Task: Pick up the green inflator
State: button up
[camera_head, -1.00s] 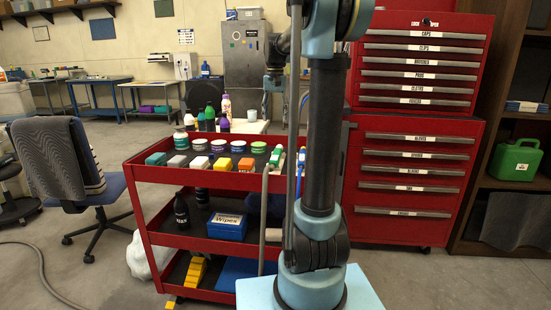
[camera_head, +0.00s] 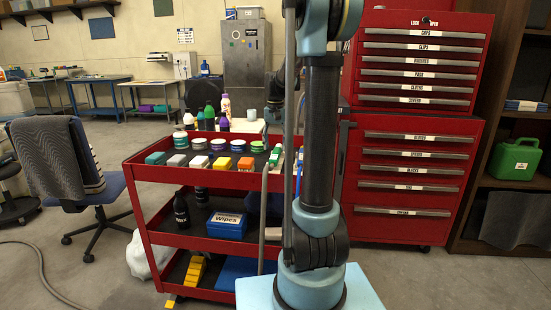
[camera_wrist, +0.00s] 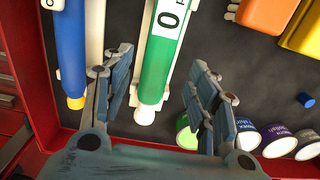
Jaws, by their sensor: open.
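The green inflator (camera_wrist: 157,68) lies on the dark top of the red cart in the wrist view, with a white label, white edges and a white tip toward my wrist. My gripper (camera_wrist: 160,82) is open, its fingers on either side of the inflator in the picture, with nothing held. I cannot tell the height left between the fingers and the cart top. In the head view the green inflator (camera_head: 276,156) is at the right end of the cart's top tray, partly hidden by my arm.
A blue tool with a yellow tip (camera_wrist: 72,60) lies left of the inflator. Several round tins (camera_wrist: 277,140) are at lower right, and orange (camera_wrist: 262,14) and yellow blocks (camera_wrist: 306,30) at upper right. The red cart's rim (camera_head: 215,176) borders the tray. A red drawer cabinet (camera_head: 415,150) stands to the right.

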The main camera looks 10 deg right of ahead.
aim_at(276, 151)
jog(key=shift+s+d+f, duration=0.1)
jog(key=shift+d+f, duration=0.05)
jog(key=shift+f, duration=1.95)
jog(key=c, duration=1.1)
